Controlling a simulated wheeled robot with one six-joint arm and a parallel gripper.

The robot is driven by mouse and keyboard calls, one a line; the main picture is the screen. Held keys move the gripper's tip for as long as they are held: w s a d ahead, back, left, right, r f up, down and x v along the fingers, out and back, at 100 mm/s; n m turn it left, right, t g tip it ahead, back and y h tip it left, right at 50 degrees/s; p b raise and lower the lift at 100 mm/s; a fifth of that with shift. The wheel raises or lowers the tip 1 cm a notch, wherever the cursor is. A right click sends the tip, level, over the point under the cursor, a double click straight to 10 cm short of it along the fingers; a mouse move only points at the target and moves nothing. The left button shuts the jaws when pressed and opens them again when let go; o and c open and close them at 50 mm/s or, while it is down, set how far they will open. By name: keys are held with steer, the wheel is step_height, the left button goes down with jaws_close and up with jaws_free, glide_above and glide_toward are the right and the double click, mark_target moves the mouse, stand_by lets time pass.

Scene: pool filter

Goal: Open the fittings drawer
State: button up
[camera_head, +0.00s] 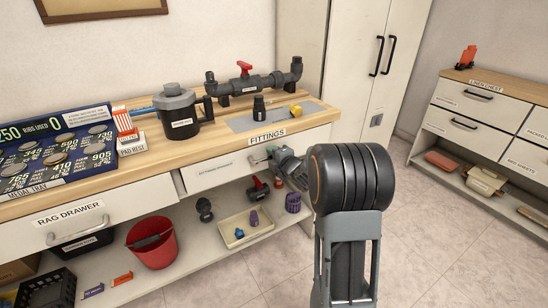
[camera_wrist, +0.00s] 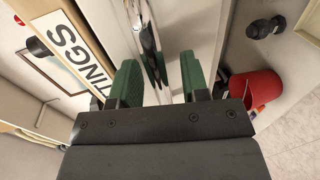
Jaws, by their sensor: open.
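The fittings drawer (camera_head: 225,172) is a pale front under the wooden counter, below the "FITTINGS" label (camera_head: 267,137). It looks closed. Its metal bar handle (camera_head: 258,158) is partly hidden by my gripper (camera_head: 276,154), which reaches in from the right at the drawer front. In the wrist view, my gripper (camera_wrist: 158,82) has its two green fingers apart. The shiny handle (camera_wrist: 149,45) runs between them, with a finger on either side. I cannot tell whether either finger touches it.
The rag drawer (camera_head: 110,205) is to the left. A dark pump pot (camera_head: 177,115) and grey pipework (camera_head: 247,84) stand on the counter (camera_head: 217,133). A red bucket (camera_head: 152,241) and cream tray (camera_head: 243,228) are on the lower shelf. Tiled floor (camera_head: 440,240) is clear at right.

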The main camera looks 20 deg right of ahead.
steer(key=shift+c, duration=0.4)
jaws_close()
steer(key=shift+s+f, duration=0.1)
